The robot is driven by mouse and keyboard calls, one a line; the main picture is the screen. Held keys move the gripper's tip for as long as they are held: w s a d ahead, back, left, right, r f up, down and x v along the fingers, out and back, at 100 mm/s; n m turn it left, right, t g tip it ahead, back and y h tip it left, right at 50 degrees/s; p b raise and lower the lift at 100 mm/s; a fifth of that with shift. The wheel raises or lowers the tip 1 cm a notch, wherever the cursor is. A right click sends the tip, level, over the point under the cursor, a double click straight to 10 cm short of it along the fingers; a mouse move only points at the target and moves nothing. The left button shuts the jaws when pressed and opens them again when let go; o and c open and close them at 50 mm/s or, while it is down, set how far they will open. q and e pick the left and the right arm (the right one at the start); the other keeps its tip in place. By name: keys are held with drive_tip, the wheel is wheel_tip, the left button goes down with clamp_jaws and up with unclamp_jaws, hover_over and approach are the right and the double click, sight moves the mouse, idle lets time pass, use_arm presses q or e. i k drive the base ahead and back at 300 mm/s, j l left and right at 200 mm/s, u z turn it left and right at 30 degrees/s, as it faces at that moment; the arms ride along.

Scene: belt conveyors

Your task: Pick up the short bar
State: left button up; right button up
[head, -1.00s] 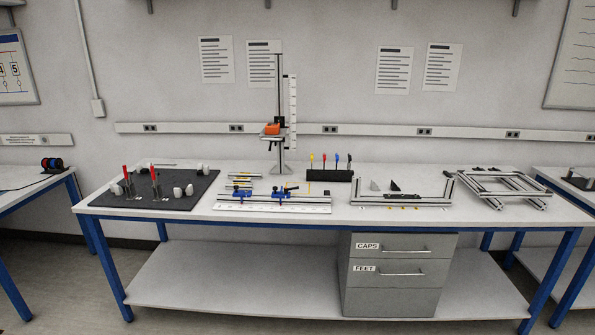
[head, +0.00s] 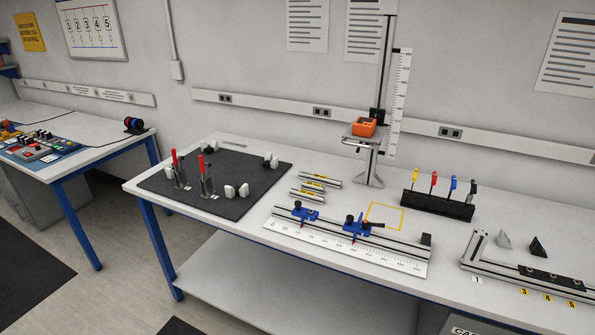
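A small group of silver bars with yellow labels lies on the white workbench (head: 235,227) in the head view, behind the measuring rail. The back bar (head: 333,181), the middle bar (head: 313,184) and the front bar (head: 307,194) lie roughly parallel and close together. The middle one looks the shortest, but they are too small to be sure and their labels cannot be read. Neither of my grippers is in view.
The measuring rail (head: 345,244) with blue clamps stands in front of the bars. A black mat (head: 215,170) with red-handled clamps is to the left. A height stand (head: 374,160) and a black tool holder (head: 437,205) are behind and right. A yellow outlined square (head: 384,217) is bare.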

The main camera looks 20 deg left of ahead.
sight(311, 177)
drive_tip(key=i+l+u, duration=0.2)
drive_tip(key=i+u, duration=0.15)
drive_tip(key=i+l+u, duration=0.35)
drive_tip(key=i, duration=0.2)
